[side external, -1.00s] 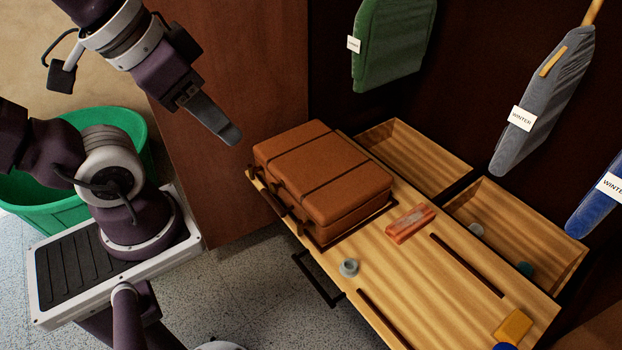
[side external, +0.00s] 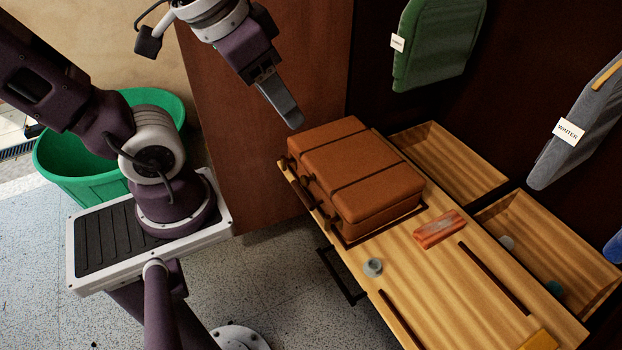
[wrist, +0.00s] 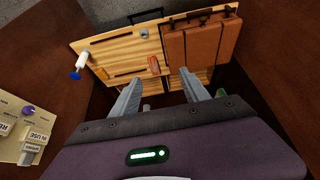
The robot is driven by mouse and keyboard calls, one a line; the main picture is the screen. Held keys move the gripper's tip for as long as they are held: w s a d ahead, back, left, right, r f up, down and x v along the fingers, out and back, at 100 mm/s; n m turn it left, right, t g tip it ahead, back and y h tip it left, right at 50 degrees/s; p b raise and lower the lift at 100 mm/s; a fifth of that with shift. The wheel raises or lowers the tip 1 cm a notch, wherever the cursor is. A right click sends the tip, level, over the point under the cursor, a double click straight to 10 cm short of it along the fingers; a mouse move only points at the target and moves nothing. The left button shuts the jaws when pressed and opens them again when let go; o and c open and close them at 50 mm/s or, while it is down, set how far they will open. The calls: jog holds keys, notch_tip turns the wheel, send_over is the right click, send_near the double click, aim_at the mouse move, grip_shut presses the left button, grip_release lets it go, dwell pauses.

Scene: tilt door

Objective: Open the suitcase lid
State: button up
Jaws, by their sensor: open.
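The brown suitcase (side external: 360,170) lies on the wooden drawer top with its lid shut. Dark straps cross the lid, and its latches and handle are on the side facing my arm. In the wrist view the suitcase (wrist: 200,48) is at the upper right, beyond my fingers.
On the wooden top (side external: 440,270) are a red-orange block (side external: 438,230) and a small grey ring (side external: 373,267). Open compartments (side external: 450,160) lie behind. A green garment (side external: 440,42) and a grey garment (side external: 580,125) hang above. A brown panel (side external: 270,110) stands left of the suitcase.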

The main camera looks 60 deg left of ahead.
jog(key=w+a+f+g, duration=0.1)
jog(key=w+a+f, duration=0.35)
jog(key=w, duration=0.45)
jog(key=g+y, duration=0.2)
jog(key=g, duration=0.1)
send_near(305, 178)
jog(key=w+d+r, duration=0.3)
jog(key=r, duration=0.2)
jog(key=shift+g+y, duration=0.5)
jog(key=shift+g, duration=0.1)
jog(key=x, duration=0.4)
jog(key=s+x, duration=0.1)
jog(key=x, duration=0.4)
jog(key=s+x, duration=0.1)
jog(key=x, duration=0.4)
jog(key=shift+s+a+f, duration=0.1)
jog(key=shift+a, duration=0.3)
jog(key=shift+a+f, duration=0.1)
jog(key=shift+f, duration=0.4)
grip_shut()
